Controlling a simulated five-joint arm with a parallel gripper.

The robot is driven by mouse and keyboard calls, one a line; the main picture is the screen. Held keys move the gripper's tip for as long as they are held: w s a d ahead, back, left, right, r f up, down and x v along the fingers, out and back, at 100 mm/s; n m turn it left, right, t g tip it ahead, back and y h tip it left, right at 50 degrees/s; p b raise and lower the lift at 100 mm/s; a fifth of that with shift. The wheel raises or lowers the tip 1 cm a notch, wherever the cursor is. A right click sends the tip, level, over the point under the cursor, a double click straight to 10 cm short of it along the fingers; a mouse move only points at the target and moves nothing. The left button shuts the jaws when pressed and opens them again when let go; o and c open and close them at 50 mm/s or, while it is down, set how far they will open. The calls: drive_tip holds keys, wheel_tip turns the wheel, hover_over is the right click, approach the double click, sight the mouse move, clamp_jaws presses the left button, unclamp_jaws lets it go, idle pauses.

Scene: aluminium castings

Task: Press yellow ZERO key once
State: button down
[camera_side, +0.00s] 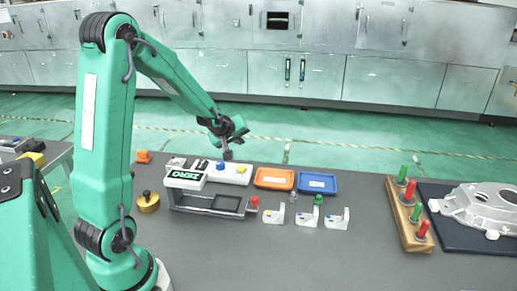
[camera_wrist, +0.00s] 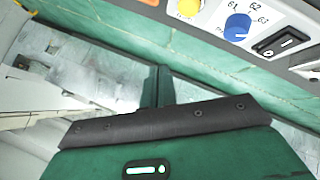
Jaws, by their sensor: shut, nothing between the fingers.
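The yellow key (camera_side: 241,169) is a small round button at the right end of a pale control panel (camera_side: 230,175). It also shows at the top edge of the wrist view (camera_wrist: 189,7), partly cut off. My gripper (camera_side: 228,156) is shut and empty, pointing down above the panel between the yellow key and a blue knob (camera_side: 220,165). In the wrist view the closed fingers (camera_wrist: 157,72) show in the middle, apart from the key. A gap between fingertips and panel is hard to judge. A display (camera_side: 185,175) with green letters sits at the panel's left front.
The blue knob (camera_wrist: 237,27) with numbers and a black rocker switch (camera_wrist: 281,43) are beside the key. A dark frame (camera_side: 208,203) stands in front. Orange (camera_side: 274,178) and blue (camera_side: 317,183) trays lie right.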

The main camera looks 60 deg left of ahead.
sight(240, 169)
drive_tip(key=shift+f, duration=3.55)
drive_tip(key=shift+f, duration=0.9)
idle(0.4)
drive_tip(key=shift+r, duration=0.9)
drive_tip(key=shift+r, duration=0.15)
drive_tip(key=shift+r, duration=2.35)
